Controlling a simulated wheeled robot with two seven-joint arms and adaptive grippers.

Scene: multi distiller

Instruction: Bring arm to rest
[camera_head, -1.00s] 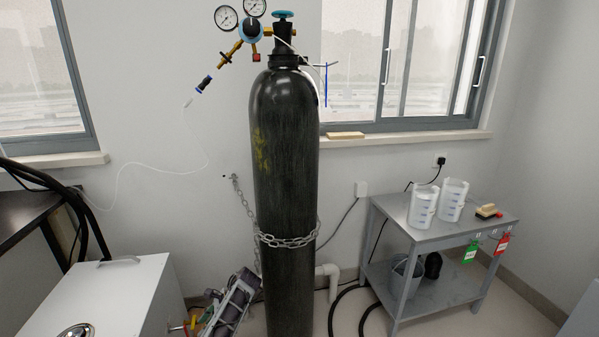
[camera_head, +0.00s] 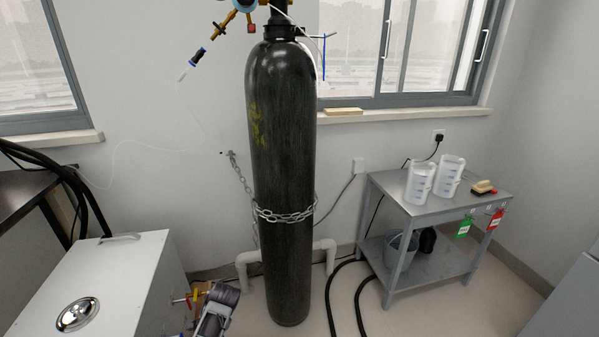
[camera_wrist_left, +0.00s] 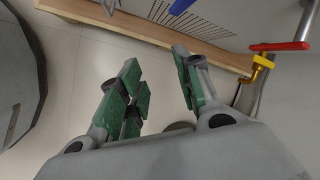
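My left gripper (camera_head: 224,292) shows low in the head view, to the right of the white box and left of the gas cylinder's foot. In the left wrist view its two green-padded fingers (camera_wrist_left: 158,68) stand apart with nothing between them, so it is open. A valve with a red handle and a yellow body (camera_wrist_left: 262,62) is to the right of the fingers in that view, apart from them. The valve (camera_head: 182,299) also shows on the right side of the white box (camera_head: 125,275) in the head view. My right gripper is not in view.
A tall black gas cylinder (camera_head: 283,150), held by a chain (camera_head: 285,215), stands close to the left gripper. A grey metal cart (camera_head: 440,203) with two clear beakers (camera_head: 420,182) is at the right. Black hoses (camera_head: 335,300) lie on the floor.

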